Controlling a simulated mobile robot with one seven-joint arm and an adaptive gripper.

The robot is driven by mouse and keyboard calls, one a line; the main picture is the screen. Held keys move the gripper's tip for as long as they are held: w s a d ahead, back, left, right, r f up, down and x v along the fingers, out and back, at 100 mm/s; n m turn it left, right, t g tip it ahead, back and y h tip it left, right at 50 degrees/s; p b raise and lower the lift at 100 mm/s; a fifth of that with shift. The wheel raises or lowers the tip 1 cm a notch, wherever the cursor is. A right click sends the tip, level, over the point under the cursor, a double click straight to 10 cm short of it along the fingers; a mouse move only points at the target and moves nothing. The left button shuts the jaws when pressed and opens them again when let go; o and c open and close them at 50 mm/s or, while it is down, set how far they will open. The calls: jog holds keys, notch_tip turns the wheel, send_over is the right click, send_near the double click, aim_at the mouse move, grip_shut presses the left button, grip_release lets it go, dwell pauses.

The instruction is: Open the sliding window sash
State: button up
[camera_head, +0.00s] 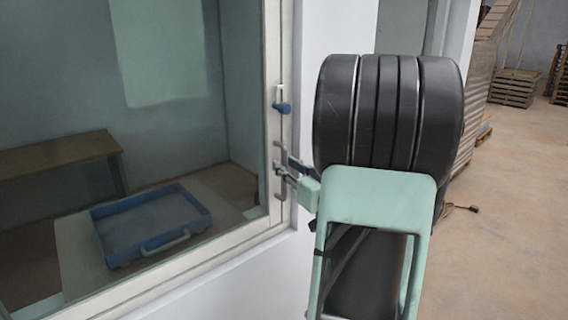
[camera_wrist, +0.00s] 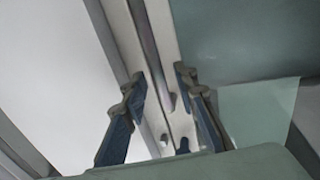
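The window sash (camera_head: 274,60) is a pale-framed glass pane filling the left of the head view. A grey upright pull handle (camera_head: 281,200) sits on its right-hand stile, below a small blue latch (camera_head: 282,108). My gripper (camera_head: 284,172) is beside the handle, and its dark fingers partly cover the handle's middle. In the wrist view my gripper (camera_wrist: 160,88) is open, with its blue-grey fingers on either side of a grey bar and the pale frame (camera_wrist: 120,35). Whether either finger touches the handle cannot be told.
Behind the glass are a blue tray (camera_head: 152,222) and a wooden bench (camera_head: 60,155). The white wall (camera_head: 305,75) adjoins the frame on the right.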

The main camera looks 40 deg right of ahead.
jog(key=shift+w+d, duration=0.1)
jog(key=shift+w, duration=0.7)
jog(key=shift+c, duration=0.5)
grip_shut()
